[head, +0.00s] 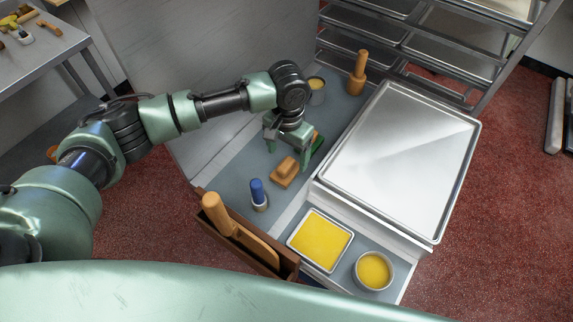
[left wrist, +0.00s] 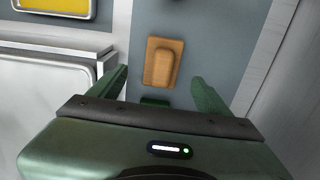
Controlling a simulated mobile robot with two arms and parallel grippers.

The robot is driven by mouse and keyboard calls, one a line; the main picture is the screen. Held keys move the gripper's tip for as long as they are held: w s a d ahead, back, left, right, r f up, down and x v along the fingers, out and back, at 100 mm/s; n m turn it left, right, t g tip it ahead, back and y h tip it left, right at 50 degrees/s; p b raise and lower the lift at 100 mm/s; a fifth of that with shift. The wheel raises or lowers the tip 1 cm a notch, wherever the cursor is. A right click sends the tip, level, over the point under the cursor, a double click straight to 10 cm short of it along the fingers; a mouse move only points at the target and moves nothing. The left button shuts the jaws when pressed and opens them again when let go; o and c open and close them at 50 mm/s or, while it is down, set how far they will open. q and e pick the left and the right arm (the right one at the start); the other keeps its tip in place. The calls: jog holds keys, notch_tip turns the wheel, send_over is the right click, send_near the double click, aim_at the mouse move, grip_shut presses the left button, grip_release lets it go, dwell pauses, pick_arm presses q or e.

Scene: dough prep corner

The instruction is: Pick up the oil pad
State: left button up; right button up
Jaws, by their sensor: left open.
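A tan wooden block with a raised grip (head: 285,172) lies on the grey worktop; it also shows in the left wrist view (left wrist: 161,63). A green piece with a tan top (head: 317,143) lies just behind it, partly hidden by my left gripper; its green edge shows in the left wrist view (left wrist: 155,101). I cannot tell for sure which of the two is the oil pad. My left gripper (head: 287,154) is open and empty, pointing down close above them. In the left wrist view its fingers (left wrist: 160,77) stand apart on either side. My right gripper is out of view.
A large metal tray (head: 400,150) stands right of the blocks. A blue-handled tool (head: 258,194) stands in front, beside a wooden box (head: 270,266). A yellow-filled tray (head: 320,241), a yellow bowl (head: 374,270), a cup (head: 316,91) and a wooden tool (head: 358,73) stand around.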

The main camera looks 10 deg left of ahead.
aim_at(286, 164)
pick_arm(q)
jog(key=shift+s+a+f+p, duration=0.1)
jog(key=shift+s+f+p, duration=0.1)
jog(key=shift+f+p, duration=0.3)
jog(key=shift+s+a+f+p, duration=0.15)
jog(key=shift+f+p, duration=0.15)
jog(key=shift+f, duration=0.35)
jog(key=f, duration=0.2)
jog(key=shift+w+f, duration=0.35)
jog(key=shift+f, duration=0.05)
jog(key=shift+d, duration=0.1)
jog(key=c, duration=1.5)
jog(key=shift+r, duration=0.1)
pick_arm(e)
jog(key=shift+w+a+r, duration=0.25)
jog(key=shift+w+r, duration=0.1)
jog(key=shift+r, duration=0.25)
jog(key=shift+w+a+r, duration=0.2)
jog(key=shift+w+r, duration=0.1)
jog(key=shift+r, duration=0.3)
